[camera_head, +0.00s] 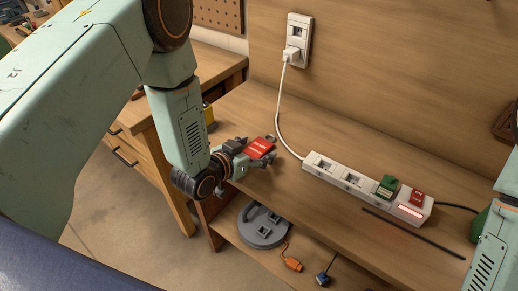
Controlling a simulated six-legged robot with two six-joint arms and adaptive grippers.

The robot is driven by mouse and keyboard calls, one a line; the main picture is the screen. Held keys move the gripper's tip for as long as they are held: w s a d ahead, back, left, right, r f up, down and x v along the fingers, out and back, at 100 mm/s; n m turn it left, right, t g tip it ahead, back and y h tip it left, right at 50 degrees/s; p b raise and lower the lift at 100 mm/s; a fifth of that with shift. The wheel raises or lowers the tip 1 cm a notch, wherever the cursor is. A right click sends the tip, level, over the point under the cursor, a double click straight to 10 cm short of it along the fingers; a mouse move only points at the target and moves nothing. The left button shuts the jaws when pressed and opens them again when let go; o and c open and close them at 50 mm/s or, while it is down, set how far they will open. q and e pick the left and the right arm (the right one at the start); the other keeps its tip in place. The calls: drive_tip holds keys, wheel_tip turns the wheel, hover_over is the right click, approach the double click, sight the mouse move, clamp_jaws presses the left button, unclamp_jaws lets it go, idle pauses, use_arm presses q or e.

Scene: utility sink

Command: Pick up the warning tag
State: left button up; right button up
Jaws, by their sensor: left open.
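The warning tag (260,147) is a small flat red piece with pale lettering at the left part of the wooden bench top. My left gripper (264,153) reaches it from the left, low over the bench. Its jaws are open and its fingers show around and beside the tag. I cannot tell whether they touch it, and the fingers partly hide the bench under it. My right arm shows only at the right edge, and its gripper is out of view.
A white power strip (345,178) on the bench holds a green plug (387,186) and a red piece (417,197). A white cord (279,115) runs from the wall outlet (299,28). A grey reel (262,226) sits on the lower shelf. A dark rod (412,233) lies near the front edge.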

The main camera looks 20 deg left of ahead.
sight(254, 151)
use_arm(q)
drive_tip(key=shift+a+f, duration=0.1)
drive_tip(key=shift+a, duration=0.2)
drive_tip(key=shift+c, duration=1)
drive_tip(key=shift+d, duration=0.2)
drive_tip(key=c, duration=0.6)
drive_tip(key=shift+a, duration=0.2)
drive_tip(key=c, duration=0.4)
drive_tip(key=shift+o, duration=0.2)
wheel_tip(254, 151, up, 10)
drive_tip(key=p, duration=0.1)
